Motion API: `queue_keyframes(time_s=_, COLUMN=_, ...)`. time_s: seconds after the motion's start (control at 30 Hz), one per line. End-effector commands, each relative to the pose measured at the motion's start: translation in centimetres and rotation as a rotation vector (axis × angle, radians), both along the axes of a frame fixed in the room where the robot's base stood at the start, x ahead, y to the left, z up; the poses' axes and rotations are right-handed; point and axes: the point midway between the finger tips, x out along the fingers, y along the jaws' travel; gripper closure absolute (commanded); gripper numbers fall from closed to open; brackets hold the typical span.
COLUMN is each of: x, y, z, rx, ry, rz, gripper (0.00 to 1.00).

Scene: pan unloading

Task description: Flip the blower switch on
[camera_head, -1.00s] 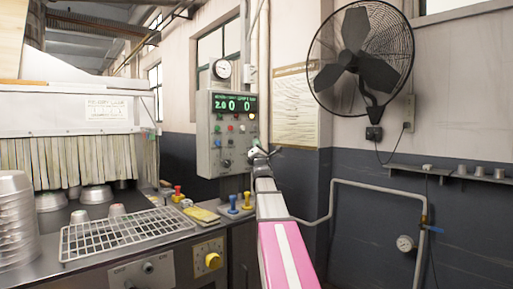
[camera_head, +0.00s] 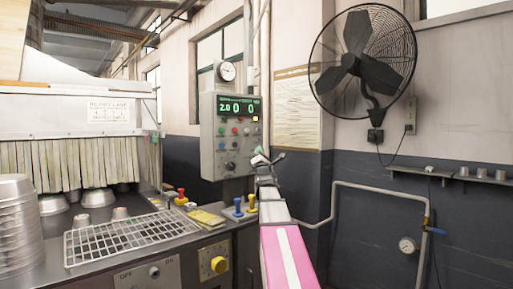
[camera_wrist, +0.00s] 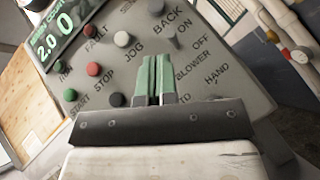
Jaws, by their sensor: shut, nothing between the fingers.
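The grey control box (camera_head: 210,160) with a green display hangs on the wall in the head view. Its face fills the wrist view, with printed labels and coloured buttons. The BLOWER label (camera_wrist: 193,70) is right of my fingertips, with ON and OFF printed above it. A small grey lever seems to stand just above the fingertips, but it is too blurred to tell whether it is the blower switch or how it is set. My gripper (camera_wrist: 155,80) is shut and empty, its green fingertips over the panel face. In the head view my gripper (camera_head: 266,158) is at the box's lower right; contact cannot be told.
A wall fan (camera_head: 352,62) hangs at right, above a pipe with a gauge (camera_head: 407,244).

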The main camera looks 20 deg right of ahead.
Motion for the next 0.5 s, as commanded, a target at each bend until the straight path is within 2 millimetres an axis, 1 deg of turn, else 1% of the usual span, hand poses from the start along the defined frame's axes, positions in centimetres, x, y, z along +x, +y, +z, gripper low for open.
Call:
queue_keyframes(time_s=0.03, x=-1.7, y=0.1, z=-0.4, rx=0.0, ry=0.001, rz=-0.001, gripper=1.0)
queue_keyframes(time_s=0.2, x=-5.1, y=0.4, z=-1.2, rx=0.001, ry=0.001, rz=-0.001, gripper=1.0)
queue_keyframes(time_s=0.4, x=-8.2, y=0.5, z=-1.9, rx=0.0, ry=0.001, rz=-0.001, gripper=1.0)
queue_keyframes(time_s=0.5, x=-9.1, y=0.5, z=-2.1, rx=0.001, ry=0.001, rz=-0.001, gripper=1.0)
